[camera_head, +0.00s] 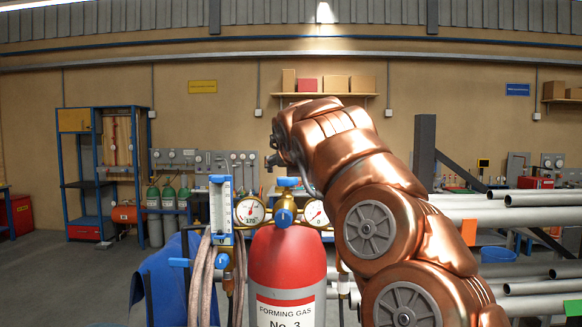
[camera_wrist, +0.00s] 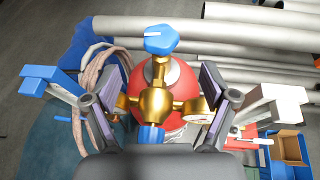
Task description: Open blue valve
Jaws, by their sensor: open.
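A red gas cylinder (camera_head: 287,258) labelled "FORMING GAS No. 3" stands upright in front of me, with a brass regulator on top. A blue knob (camera_head: 284,217) faces me and another blue knob (camera_head: 288,181) sits higher up. In the wrist view, a faceted blue knob with a white mark (camera_wrist: 161,40) is beyond the brass body (camera_wrist: 156,101), and a second blue knob (camera_wrist: 151,134) is nearer, partly hidden. My gripper (camera_wrist: 164,88) is open, its dark pads on either side of the brass body; contact cannot be told. In the head view my arm hides much of the gripper.
Two round gauges (camera_head: 250,211) flank the regulator. A blue-framed flow meter (camera_head: 221,209) and coiled hoses (camera_head: 203,278) are at its left. Metal pipes (camera_head: 530,217) are stacked at the right. A blue box (camera_wrist: 289,147) lies lower right in the wrist view. Open floor is at the far left.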

